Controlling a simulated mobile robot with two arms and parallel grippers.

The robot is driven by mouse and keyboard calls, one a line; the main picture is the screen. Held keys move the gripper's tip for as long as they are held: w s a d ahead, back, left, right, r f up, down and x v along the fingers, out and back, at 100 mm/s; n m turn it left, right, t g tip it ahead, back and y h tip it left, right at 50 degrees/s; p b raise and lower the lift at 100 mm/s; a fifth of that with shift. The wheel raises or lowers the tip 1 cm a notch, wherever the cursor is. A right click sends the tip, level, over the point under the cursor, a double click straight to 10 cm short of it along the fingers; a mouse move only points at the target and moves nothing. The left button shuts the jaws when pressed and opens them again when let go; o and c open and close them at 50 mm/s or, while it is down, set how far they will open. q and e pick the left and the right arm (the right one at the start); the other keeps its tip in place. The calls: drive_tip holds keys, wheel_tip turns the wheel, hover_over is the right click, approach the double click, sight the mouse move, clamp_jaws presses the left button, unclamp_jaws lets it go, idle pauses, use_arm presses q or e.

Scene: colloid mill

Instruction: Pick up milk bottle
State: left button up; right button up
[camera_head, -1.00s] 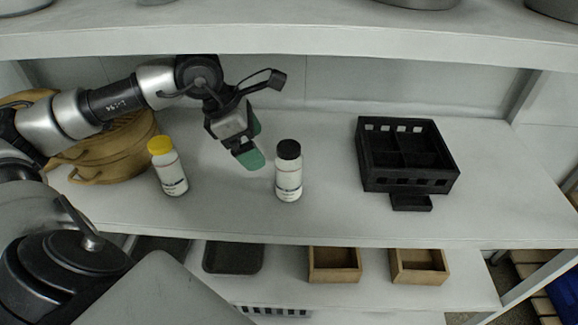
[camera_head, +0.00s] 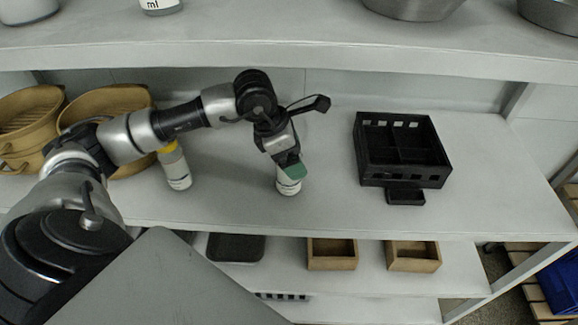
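A white bottle (camera_head: 287,188) stands upright on the middle shelf, and its upper part is hidden behind my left gripper. My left gripper (camera_head: 293,170), with green fingertips, points down at the top of this bottle. One green finger covers the cap area; whether the fingers touch or grip it I cannot tell. A second white bottle with a yellow cap (camera_head: 175,168) stands to the left, its cap partly behind my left arm. I cannot read which bottle is labelled milk. My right gripper is not in view.
A black divided crate (camera_head: 371,174) with a small black tray (camera_head: 405,197) in front stands to the right. Tan baskets (camera_head: 27,125) stand at the left. The shelf above (camera_head: 400,55) overhangs the back. Wooden boxes (camera_head: 331,265) sit on the shelf below.

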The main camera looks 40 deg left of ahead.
use_arm(q)
drive_tip(key=c, duration=1.4)
drive_tip(key=shift+c, duration=0.3)
drive_tip(key=shift+r, duration=0.1)
